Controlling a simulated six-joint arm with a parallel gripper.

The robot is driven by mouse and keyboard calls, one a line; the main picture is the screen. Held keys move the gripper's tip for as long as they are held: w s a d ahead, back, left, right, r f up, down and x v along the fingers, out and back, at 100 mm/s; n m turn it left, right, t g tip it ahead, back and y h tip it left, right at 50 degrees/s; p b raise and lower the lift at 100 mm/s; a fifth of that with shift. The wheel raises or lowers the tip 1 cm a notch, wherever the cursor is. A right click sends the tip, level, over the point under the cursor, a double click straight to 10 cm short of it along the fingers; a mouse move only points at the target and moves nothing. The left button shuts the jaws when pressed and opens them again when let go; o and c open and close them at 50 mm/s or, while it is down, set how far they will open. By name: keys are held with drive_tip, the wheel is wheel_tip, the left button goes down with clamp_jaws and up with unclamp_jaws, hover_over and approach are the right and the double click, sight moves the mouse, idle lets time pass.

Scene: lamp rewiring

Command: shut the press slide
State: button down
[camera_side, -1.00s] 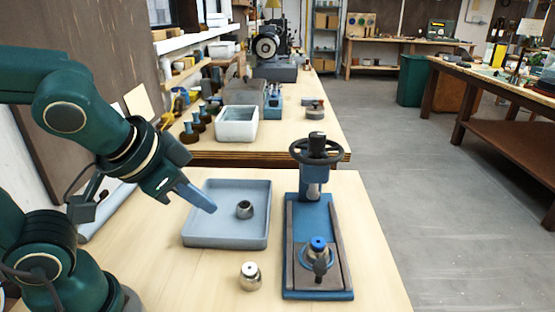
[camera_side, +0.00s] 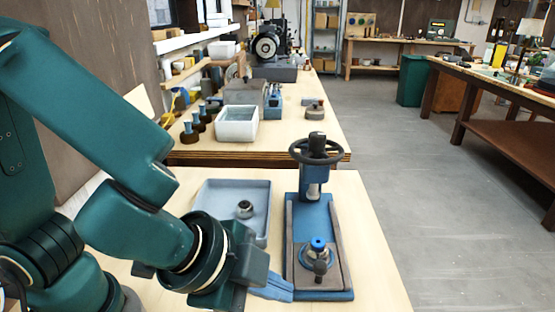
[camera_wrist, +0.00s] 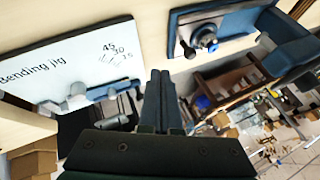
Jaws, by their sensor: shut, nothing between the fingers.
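The press (camera_side: 310,210) has a blue base, a column at its far end and a dark handwheel (camera_side: 316,150) on top. Its grey-brown slide (camera_side: 333,270) lies at the near end of the base, in front of the ram. The slide carries a round blue-topped part (camera_side: 318,245) and a dark knob (camera_side: 320,269) at its front. My gripper (camera_side: 288,291) is shut and empty, low at the press's near left corner. I cannot tell whether it touches the base. In the wrist view, the shut fingers (camera_wrist: 160,76) point toward the press's left side, and the knob (camera_wrist: 188,48) shows ahead to their right.
A grey-blue tray (camera_side: 262,190) with a small dark metal part (camera_side: 244,208) stands left of the press, partly behind my arm. A white board marked "Bending jig" (camera_wrist: 60,65) shows in the wrist view. The bench right of the press is narrow, with floor beyond.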

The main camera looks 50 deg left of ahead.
sight(307, 275)
drive_tip(key=x, duration=0.7)
drive_tip(key=shift+a+f, duration=0.1)
drive_tip(key=w, duration=0.1)
drive_tip(key=w+a, duration=0.1)
drive_tip(key=shift+w+f, duration=0.1)
drive_tip(key=shift+w, duration=0.25)
drive_tip(key=shift+w+a, duration=0.35)
drive_tip(key=shift+w, duration=0.2)
drive_tip(key=shift+w+a, duration=1.65)
